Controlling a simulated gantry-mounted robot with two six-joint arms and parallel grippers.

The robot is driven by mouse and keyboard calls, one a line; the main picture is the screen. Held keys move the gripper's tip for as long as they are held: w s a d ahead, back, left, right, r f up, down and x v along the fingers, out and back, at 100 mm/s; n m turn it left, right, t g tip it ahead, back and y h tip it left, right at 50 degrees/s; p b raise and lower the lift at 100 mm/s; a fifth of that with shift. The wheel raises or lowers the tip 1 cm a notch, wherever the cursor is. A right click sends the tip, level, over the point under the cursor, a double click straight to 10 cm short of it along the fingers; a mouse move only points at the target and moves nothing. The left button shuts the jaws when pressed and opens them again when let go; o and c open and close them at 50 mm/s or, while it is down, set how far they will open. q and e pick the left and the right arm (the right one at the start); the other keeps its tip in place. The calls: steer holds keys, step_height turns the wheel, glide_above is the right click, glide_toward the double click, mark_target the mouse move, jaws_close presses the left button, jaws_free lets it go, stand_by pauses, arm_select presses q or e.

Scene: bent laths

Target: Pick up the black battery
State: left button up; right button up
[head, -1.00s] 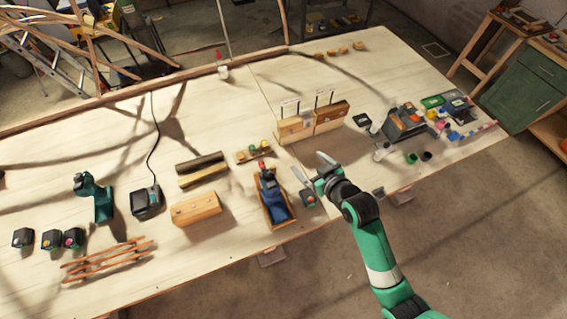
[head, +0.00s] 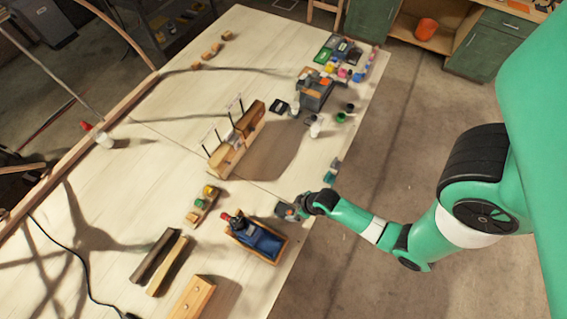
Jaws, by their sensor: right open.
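A small black battery (head: 285,210) with a coloured top lies on the table near its front edge, just right of the wooden tray. My right gripper (head: 299,207) is open and low at the right side of this battery, its fingers partly blurred against it. I cannot tell whether they touch it. My left gripper is not in view.
The wooden tray (head: 262,256) holds a blue item. Wooden blocks (head: 188,298) lie at the lower left, and a wooden rack (head: 232,150) with thin upright rods stands farther back. Cups (head: 341,117) and tools crowd the far right.

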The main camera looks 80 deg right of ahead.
steer(key=b, duration=0.3)
glide_above(285, 210)
steer(key=s, duration=0.2)
steer(key=f, duration=0.5)
steer(key=shift+a, duration=0.25)
steer(key=shift+w, duration=0.1)
steer(key=x, duration=0.1)
steer(key=b+x, duration=0.1)
steer(key=x, duration=0.2)
steer(key=shift+s+a+f, duration=0.1)
steer(key=shift+s+f, duration=0.1)
steer(key=shift+f, duration=0.2)
steer(key=shift+w+f, duration=0.2)
steer(key=shift+f, duration=0.15)
steer(key=shift+c, duration=0.2)
steer(key=shift+r, duration=0.1)
jaws_close()
